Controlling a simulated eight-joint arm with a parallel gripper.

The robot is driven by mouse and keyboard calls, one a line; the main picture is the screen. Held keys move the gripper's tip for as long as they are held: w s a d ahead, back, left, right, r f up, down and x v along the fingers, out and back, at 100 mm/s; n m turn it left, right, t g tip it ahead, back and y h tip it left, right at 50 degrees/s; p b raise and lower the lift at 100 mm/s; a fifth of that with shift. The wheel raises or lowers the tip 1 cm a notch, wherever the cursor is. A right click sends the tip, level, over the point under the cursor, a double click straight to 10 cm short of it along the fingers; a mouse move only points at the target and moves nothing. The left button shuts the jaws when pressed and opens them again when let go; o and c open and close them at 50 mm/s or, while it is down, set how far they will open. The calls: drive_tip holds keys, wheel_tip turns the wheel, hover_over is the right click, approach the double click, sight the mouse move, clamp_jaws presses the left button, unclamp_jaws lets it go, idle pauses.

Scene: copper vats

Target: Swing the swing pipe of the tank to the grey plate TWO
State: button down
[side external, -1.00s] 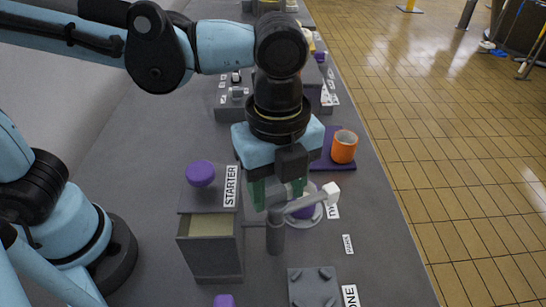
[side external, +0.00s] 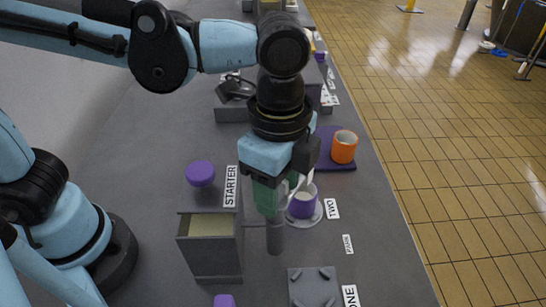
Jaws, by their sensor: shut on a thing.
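The swing pipe (side external: 275,238) is a grey upright post with an arm at its top. Its arm reaches back and right, and the white tip shows beside my gripper, near the purple cup. My gripper (side external: 269,200), with green fingers, is shut on the pipe at the top of the post; the fingers and wrist hide much of the arm. The grey plate TWO (side external: 301,224) is round and lies behind and right of the post, beside its TWO label (side external: 332,208). A purple cup (side external: 303,205) with pale contents stands on it. I cannot tell whether the tip is exactly over the cup.
A grey STARTER box (side external: 213,250) with a purple knob (side external: 200,173) stands left of the pipe. A grey square plate (side external: 312,290) with pegs, labelled ONE (side external: 350,296), lies in front. An orange cup (side external: 344,147) stands on a purple mat (side external: 329,163) behind.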

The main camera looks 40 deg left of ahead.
idle(0.3)
drive_tip(key=shift+c, duration=2.2)
unclamp_jaws()
drive_tip(key=shift+r, duration=0.1)
wheel_tip(320, 180, up, 12)
drive_tip(key=w+a+f+n+t, duration=0.1)
drive_tip(key=a+f+n+t, duration=0.1)
drive_tip(key=a+f+n, duration=0.2)
drive_tip(key=w+a+f+n+t, duration=0.1)
drive_tip(key=a+f+n, duration=0.3)
drive_tip(key=a, duration=0.7)
drive_tip(key=w+a+f+n+t, duration=0.2)
drive_tip(key=a+f+n+t, duration=0.2)
drive_tip(key=a+n, duration=0.3)
drive_tip(key=shift+a+f+n, duration=0.2)
drive_tip(key=shift+f+n, duration=0.3)
drive_tip(key=shift+f, duration=0.1)
